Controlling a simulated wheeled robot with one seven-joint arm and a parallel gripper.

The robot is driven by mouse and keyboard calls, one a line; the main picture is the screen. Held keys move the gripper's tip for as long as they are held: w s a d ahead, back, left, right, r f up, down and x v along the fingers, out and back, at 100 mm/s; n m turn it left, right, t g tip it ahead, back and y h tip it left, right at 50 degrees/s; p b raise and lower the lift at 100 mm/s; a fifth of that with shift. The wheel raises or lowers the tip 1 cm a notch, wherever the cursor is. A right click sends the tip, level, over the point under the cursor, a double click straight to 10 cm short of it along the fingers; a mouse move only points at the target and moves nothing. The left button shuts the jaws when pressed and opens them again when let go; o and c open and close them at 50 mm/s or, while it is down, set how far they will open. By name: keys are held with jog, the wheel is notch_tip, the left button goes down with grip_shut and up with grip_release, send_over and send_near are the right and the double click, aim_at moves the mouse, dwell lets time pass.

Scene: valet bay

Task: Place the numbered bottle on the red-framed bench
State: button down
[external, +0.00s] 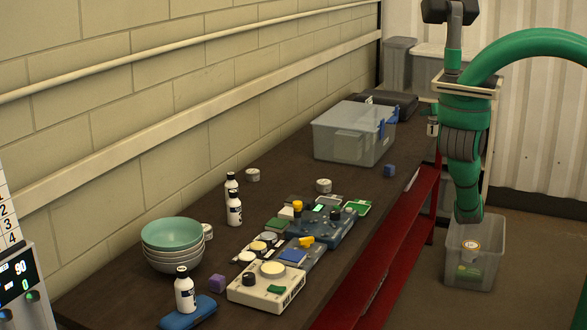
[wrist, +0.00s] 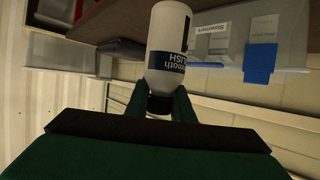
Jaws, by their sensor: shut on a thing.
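A white bottle (wrist: 164,50) with a dark label band is in my gripper (wrist: 158,104). The fingers are shut around its dark cap end, and its body points toward the top of the wrist view, which looks upside down. The bottle's number cannot be read. The red-framed bench (external: 365,298) has a dark top and runs along the wall; its brown top (wrist: 105,22) shows behind the held bottle. In the external view my arm hides most of my gripper; a small white item (external: 432,128) beside the arm may be the held bottle. Whether it touches the bench cannot be told.
Several white bottles (external: 234,210), stacked bowls (external: 172,240) and devices fill the nearer bench. A clear floor bin (external: 485,262) sits below my arm.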

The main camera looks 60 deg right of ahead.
notch_tip(320, 180, down, 10)
jog(key=f, duration=0.1)
jog(key=w+d, duration=0.8)
jog(key=w+d+f, duration=0.1)
jog(key=w+d, duration=0.3)
jog(key=shift+w+d+f, duration=0.1)
jog(key=shift+w+d, duration=0.3)
jog(key=shift+f, duration=0.3)
jog(key=c, duration=2)
grip_release()
jog(key=shift+f, duration=0.15)
jog(key=shift+o, duration=0.9)
